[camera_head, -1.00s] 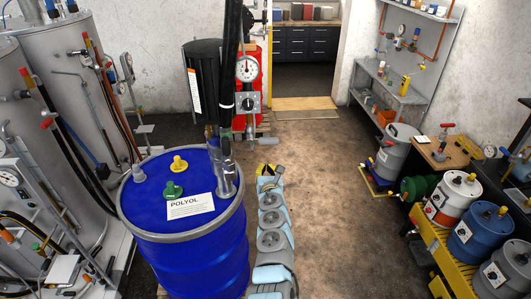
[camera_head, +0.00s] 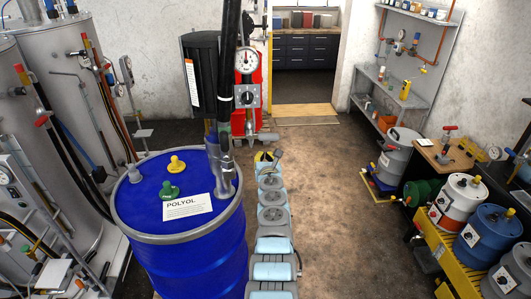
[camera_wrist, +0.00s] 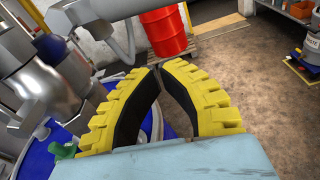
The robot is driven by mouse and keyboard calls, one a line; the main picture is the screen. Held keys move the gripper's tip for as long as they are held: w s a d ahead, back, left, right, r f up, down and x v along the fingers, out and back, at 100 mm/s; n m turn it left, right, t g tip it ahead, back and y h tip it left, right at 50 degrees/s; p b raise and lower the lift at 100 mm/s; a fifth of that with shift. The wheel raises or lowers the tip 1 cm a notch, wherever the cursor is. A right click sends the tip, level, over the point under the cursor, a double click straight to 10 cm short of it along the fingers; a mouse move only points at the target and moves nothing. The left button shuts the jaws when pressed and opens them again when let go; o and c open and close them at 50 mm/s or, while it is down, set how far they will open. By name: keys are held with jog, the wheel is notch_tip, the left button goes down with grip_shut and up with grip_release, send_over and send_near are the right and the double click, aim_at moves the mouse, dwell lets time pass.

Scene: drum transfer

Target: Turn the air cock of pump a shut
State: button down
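The pump (camera_head: 222,150) stands in the blue drum marked POLYOL (camera_head: 190,255), with a dial gauge (camera_head: 246,64) and a regulator knob (camera_head: 246,96) on its upright. A small grey lever-like part (camera_head: 264,137) sticks out to the right below the regulator; I cannot tell for sure whether it is the air cock. My gripper (camera_head: 265,157) is just below that part, right of the drum. In the wrist view my gripper (camera_wrist: 158,68) has its yellow fingertips together, with nothing seen between them. A grey bent pipe (camera_wrist: 125,45) is close by at upper left, apart from the fingers.
Tall grey tanks (camera_head: 60,90) with hoses stand at the left. A red drum (camera_wrist: 165,32) is behind the pump. A black hose (camera_head: 228,50) hangs down to the pump. Smaller drums (camera_head: 487,230) on a yellow stand line the right. The floor (camera_head: 335,190) between is clear.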

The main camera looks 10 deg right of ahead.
aim_at(263, 137)
jog(key=w+b, duration=0.1)
jog(key=b, duration=0.1)
jog(key=w+f+b, duration=0.1)
jog(key=b, duration=0.2)
jog(key=shift+s+d+r+p, duration=0.1)
jog(key=shift+s+r+p, duration=0.1)
jog(key=shift+r+p, duration=0.95)
jog(key=shift+s+d+r+p, duration=0.1)
jog(key=shift+s+r+p, duration=0.1)
jog(key=shift+r+p, duration=0.95)
jog(key=shift+f, duration=0.1)
